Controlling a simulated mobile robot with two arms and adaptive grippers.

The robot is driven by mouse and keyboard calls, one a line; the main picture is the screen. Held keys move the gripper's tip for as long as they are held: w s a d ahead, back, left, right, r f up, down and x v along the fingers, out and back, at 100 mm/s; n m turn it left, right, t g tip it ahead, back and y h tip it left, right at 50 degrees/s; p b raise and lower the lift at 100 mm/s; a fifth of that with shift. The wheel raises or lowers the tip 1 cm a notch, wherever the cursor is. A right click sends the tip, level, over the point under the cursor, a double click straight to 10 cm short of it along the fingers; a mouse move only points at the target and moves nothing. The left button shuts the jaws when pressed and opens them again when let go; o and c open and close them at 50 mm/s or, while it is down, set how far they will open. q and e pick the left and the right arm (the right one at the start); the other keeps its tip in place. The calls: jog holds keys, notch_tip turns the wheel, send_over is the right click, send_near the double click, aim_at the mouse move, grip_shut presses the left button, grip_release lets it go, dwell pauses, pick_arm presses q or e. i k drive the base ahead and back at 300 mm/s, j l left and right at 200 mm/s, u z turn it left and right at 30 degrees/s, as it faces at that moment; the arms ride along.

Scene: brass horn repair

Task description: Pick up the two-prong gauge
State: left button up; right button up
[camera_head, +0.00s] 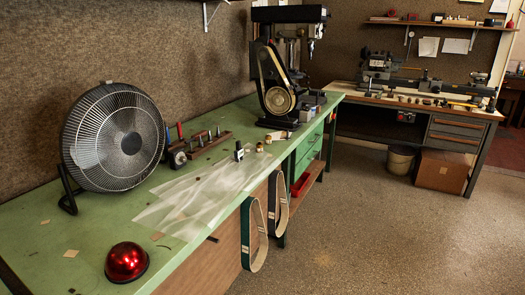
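Neither of my grippers is in view. A small dark upright object (239,151) with a pale part stands on the green bench near its front edge, by the end of a clear plastic sheet. It may be the two-prong gauge, but it is too small to tell whether it has prongs. Small brass-coloured pieces (259,147) stand just to its right. A wooden rack (208,145) with several upright tools sits behind it. Nothing is seen touching or holding the dark object.
The green bench (30,225) carries a black fan (114,137), a red dome (126,262), the plastic sheet (185,205) and a drill press (277,85). Sanding belts (253,235) hang at its front. A lathe bench (455,112) stands behind. The floor (385,225) at right is open.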

aim_at(238, 153)
jog(key=i+l, duration=0.4)
jog(key=i+l+u, duration=0.1)
jog(key=i, duration=0.25)
jog(key=i+l+u, duration=0.1)
jog(key=i+l, duration=0.15)
jog(key=i, duration=0.15)
